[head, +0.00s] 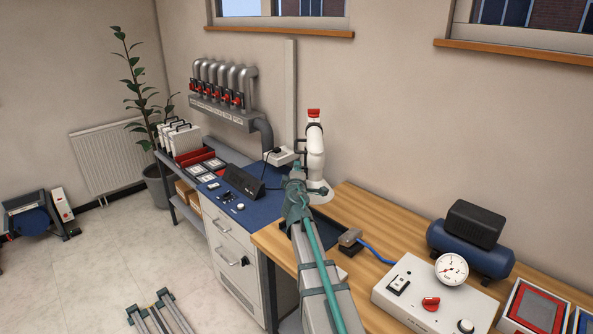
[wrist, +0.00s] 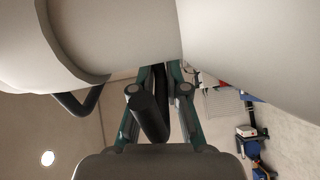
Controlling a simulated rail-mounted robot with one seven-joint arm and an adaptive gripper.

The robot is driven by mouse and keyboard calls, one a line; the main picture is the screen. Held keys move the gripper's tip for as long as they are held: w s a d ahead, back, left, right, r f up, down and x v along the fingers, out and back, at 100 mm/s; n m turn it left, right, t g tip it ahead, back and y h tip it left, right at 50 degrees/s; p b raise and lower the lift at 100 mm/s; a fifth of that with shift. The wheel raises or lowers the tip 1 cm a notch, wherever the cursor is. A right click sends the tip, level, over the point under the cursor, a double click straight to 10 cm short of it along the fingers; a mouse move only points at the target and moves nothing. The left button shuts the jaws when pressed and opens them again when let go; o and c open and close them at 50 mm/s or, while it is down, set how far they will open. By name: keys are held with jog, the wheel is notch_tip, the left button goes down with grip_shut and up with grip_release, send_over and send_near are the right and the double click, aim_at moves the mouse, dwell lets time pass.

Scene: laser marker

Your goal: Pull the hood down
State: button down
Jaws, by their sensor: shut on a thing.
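The white hood (head: 319,194) flares at the lower end of a jointed white extraction arm (head: 316,155), above the bench behind my gripper. Its white body also fills the top of the wrist view (wrist: 250,50). My gripper (head: 296,190) is at the hood's near left side, partly hidden by my own wrist. In the wrist view my gripper (wrist: 158,95) has its two teal fingers shut on a thick black handle bar (wrist: 149,117). A bent black bracket (wrist: 80,105) shows at left. The handle's join to the hood is unclear.
A black box (head: 242,181) sits on the blue worktop (head: 222,208) left of my arm. Right of it, the wooden bench (head: 360,207) carries a blue compressor (head: 463,247) and a white gauge box (head: 410,302). A white box (head: 281,155) is near the back wall.

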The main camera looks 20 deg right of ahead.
jog(key=shift+f, duration=0.1)
notch_tip(320, 180, down, 6)
jog(key=b, duration=0.7)
jog(key=shift+r, duration=0.2)
jog(key=c, duration=1.2)
grip_release()
jog(key=shift+a, duration=0.1)
jog(key=v, duration=1.2)
